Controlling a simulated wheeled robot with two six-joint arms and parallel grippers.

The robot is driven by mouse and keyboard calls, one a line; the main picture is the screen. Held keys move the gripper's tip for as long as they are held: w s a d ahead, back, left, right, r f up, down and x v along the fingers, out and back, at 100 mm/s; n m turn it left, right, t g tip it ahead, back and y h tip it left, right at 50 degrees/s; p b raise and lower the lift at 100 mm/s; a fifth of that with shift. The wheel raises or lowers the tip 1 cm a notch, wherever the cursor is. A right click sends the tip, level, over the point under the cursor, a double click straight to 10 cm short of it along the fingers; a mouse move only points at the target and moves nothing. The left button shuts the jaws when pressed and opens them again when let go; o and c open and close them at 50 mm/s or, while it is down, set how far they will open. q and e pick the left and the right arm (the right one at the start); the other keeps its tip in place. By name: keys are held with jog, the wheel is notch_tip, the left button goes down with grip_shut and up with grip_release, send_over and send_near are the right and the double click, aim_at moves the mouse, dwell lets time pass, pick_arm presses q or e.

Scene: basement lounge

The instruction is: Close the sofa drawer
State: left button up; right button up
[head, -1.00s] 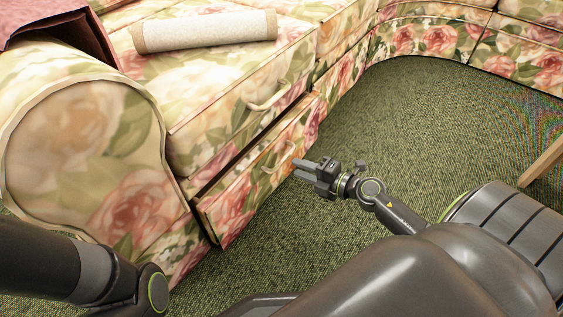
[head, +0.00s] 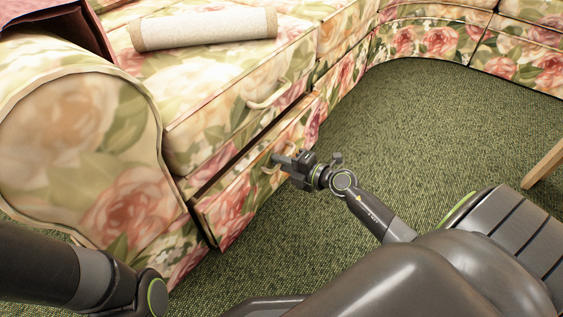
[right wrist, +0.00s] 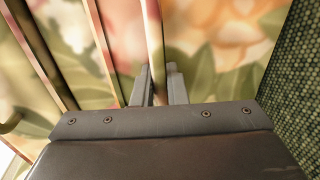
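The lower sofa drawer (head: 232,208) has a floral front and stands partly out from the sofa, with a dark gap above it. Its pale handle (head: 267,162) is at my right gripper (head: 281,160). In the right wrist view the handle (right wrist: 155,45) runs as an upright bar down between the two fingers (right wrist: 160,88) of my right gripper. The fingers are close together on either side of the bar; whether they press on it cannot be told. My left arm shows at the lower left, but its gripper is out of view.
An upper drawer front with its own handle (head: 268,96) is above. A rolled pale mat (head: 205,30) lies on the seat, and the rounded sofa arm (head: 85,150) is at left. A wooden leg (head: 545,165) stands at the right edge.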

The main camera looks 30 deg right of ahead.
aim_at(268, 155)
grip_shut()
jog(key=shift+w, duration=0.25)
jog(key=p+x, duration=0.2)
jog(key=x, duration=0.1)
jog(key=shift+w+a+r, duration=0.15)
jog(key=shift+w+r, duration=0.2)
jog(key=shift+o, duration=0.6)
grip_release()
jog(key=o, duration=0.4)
jog(key=shift+w+a, duration=0.1)
jog(key=shift+w, duration=0.05)
jog(key=shift+c, duration=0.2)
